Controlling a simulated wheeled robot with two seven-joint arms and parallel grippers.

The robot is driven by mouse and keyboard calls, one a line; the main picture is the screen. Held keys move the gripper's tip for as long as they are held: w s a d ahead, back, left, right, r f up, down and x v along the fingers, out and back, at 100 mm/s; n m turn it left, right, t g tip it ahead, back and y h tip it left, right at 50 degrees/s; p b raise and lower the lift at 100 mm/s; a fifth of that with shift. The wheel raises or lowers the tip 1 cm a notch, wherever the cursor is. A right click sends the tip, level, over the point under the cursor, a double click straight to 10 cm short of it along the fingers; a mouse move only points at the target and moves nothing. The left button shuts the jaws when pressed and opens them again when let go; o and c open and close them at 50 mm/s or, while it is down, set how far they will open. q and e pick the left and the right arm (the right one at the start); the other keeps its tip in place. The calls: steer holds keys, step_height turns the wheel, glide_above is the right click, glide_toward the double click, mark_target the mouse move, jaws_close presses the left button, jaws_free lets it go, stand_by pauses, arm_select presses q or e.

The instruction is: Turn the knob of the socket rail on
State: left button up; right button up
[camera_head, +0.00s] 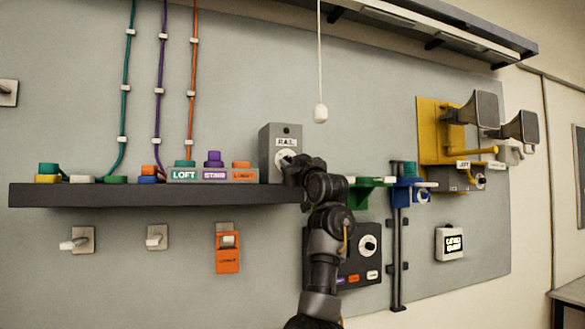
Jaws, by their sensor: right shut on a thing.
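The socket rail's control is a grey box (268,150) labelled RAIL. It stands on the right end of the dark shelf, with a small dark dot near its top. Its round white knob (285,157) is on the front face, below the label. My right gripper (292,168) is at the knob, shut on it. The gripper hides the knob's lower right part, and its fingertips are hard to make out. The dark dot on the box shows no clear light. My left gripper is not in view.
The dark shelf (150,196) carries the LOFT (184,175), STAGE (214,175) and orange (244,175) blocks. A pull cord (320,112) hangs above right of the box. A dark panel with a knob (368,246) is behind my right arm. Horns (480,108) are at far right.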

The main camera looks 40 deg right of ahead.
steer(key=m+h, duration=0.2)
steer(key=m, duration=0.2)
steer(key=shift+a, duration=0.2)
steer(key=m+g+h+p, duration=0.1)
steer(key=m+h, duration=0.1)
steer(key=m, duration=0.2)
steer(key=shift+w+a+r, duration=0.1)
steer(key=m+g+h+p, duration=0.1)
steer(key=m, duration=0.2)
steer(key=m+g+h+p, duration=0.1)
steer(key=m, duration=0.2)
steer(key=shift+a+r+h+p, duration=0.15)
steer(key=shift+h+p, duration=0.15)
steer(key=shift+m+g+h+p, duration=0.3)
steer(key=shift+m+g+p, duration=0.35)
steer(key=shift+m, duration=0.95)
steer(key=o, duration=1)
steer(key=shift+g, duration=0.25)
